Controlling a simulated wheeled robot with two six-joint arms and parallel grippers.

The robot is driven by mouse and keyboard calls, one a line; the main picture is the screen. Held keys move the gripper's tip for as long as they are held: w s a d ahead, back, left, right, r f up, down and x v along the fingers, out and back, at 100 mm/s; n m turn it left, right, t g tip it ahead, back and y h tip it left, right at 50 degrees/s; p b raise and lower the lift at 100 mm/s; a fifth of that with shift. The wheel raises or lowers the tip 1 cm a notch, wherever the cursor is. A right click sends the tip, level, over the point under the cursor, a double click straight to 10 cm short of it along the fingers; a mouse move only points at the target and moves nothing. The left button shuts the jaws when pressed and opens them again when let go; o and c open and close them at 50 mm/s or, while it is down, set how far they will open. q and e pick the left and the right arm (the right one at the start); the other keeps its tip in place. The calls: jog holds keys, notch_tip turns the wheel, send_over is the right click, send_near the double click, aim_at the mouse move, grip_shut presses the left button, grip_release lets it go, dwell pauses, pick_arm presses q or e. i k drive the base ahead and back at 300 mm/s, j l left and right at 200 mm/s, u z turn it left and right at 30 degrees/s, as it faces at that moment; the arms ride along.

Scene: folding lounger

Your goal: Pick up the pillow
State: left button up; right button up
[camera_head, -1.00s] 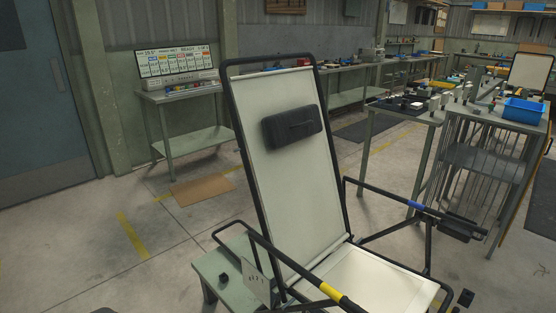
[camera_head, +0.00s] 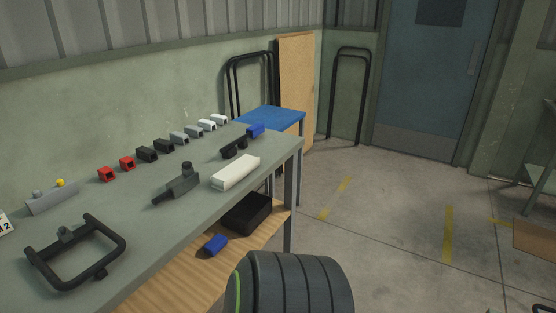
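The lounger is out of view now. Neither of my grippers is in view.
The grey-green workbench top (camera_head: 140,215) holds a black tubular frame (camera_head: 75,258), a row of small blocks, a dark fitting (camera_head: 178,186) and a white block (camera_head: 236,173). Behind it are a blue-topped table (camera_head: 270,118) and a wooden board (camera_head: 296,80). Floor toward the blue door (camera_head: 432,75) is clear.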

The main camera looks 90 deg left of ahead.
aim_at(222, 180)
jog(key=u, duration=3.1)
jog(key=i+l, duration=0.05)
